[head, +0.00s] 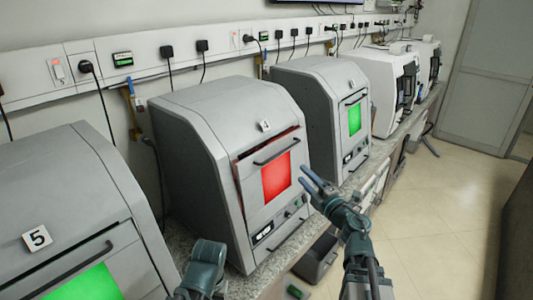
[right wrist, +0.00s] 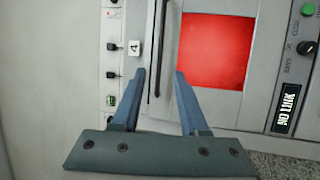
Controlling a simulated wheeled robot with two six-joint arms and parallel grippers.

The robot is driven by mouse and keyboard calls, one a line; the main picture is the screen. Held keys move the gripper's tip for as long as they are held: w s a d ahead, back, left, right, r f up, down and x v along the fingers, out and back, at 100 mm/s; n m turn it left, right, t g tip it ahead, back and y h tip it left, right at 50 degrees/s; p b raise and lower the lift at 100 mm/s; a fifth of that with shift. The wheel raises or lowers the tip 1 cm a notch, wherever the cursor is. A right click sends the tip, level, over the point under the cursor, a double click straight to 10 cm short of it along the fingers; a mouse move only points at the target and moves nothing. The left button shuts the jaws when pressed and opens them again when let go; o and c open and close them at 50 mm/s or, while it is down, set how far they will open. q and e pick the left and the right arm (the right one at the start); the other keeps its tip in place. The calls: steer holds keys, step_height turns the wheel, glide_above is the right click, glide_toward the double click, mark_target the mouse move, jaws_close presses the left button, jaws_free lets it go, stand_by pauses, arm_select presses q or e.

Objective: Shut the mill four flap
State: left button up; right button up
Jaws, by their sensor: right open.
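Mill four (head: 195,135) is a grey cabinet with a "4" label, in the middle of the head view. Its front flap (head: 249,196) has a lit red window and a dark bar handle (head: 277,151). The flap's top stands a little out from the housing, with a red edge in the gap. My right gripper (head: 308,176) is open and empty, in front of the flap to the right of the red window. In the right wrist view its fingers (right wrist: 159,73) point at the flap (right wrist: 212,50) near the handle (right wrist: 157,50). A teal part of my left arm shows at the bottom; its fingers are hidden.
Mill five (head: 60,190), with a green window, stands at the left. Another grey mill (head: 310,95) with a green window stands to the right, and white machines (head: 375,85) follow beyond. All stand along a speckled counter (head: 240,284). Open floor (head: 440,215) lies to the right.

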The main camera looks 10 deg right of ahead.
steer(key=f+x, duration=0.1)
steer(key=x, duration=1.2)
steer(key=shift+w+r+p, duration=0.4)
steer(key=shift+r+p, duration=0.05)
steer(key=shift+r, duration=0.05)
steer(key=shift+d, duration=0.1)
jaws_close()
stand_by(0.9)
